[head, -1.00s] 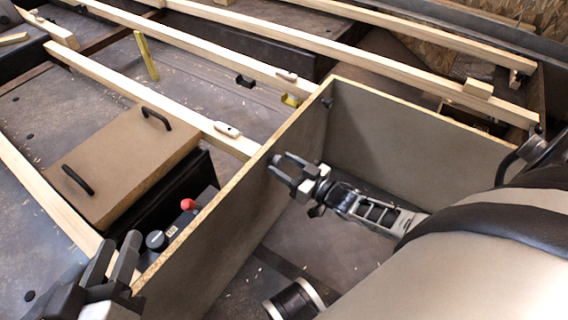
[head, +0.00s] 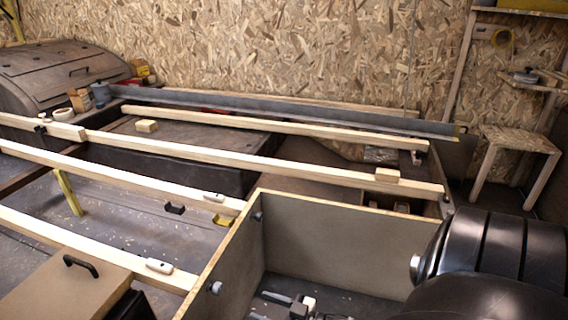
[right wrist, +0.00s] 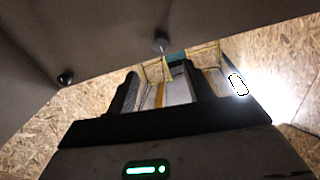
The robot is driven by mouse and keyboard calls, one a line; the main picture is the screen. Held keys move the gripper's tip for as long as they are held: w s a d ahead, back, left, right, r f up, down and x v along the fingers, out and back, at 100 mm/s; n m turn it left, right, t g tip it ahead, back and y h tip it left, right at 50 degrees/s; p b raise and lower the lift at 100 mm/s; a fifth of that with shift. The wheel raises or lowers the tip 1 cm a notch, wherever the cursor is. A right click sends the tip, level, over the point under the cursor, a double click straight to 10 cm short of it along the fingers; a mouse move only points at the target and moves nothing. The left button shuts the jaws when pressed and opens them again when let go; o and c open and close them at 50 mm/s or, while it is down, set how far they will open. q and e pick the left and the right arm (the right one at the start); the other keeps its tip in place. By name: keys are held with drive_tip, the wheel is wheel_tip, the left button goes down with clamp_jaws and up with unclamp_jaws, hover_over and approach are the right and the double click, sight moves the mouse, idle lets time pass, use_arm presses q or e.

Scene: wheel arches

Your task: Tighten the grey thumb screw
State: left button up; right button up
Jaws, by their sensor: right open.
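A grey thumb screw (head: 216,288) sits on the inner face of the box's left panel in the head view. A round grey knob, which looks like the same screw, shows in the right wrist view (right wrist: 161,42), beyond my fingertips and roughly in line with the gap between them. My right gripper (head: 262,307) is low inside the box, partly cut off by the frame's bottom edge. It also shows in the right wrist view (right wrist: 162,82), open and empty, its fingers apart from the screw. My left gripper is not in view.
A darker knob (head: 258,217) sits near the box's corner; a black knob (right wrist: 66,78) shows in the right wrist view. The panels (head: 330,240) wall in the right gripper. Wooden rails (head: 270,165) cross behind. A brown case (head: 65,295) lies at left.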

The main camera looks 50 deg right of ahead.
drive_tip(key=shift+v, duration=2.2)
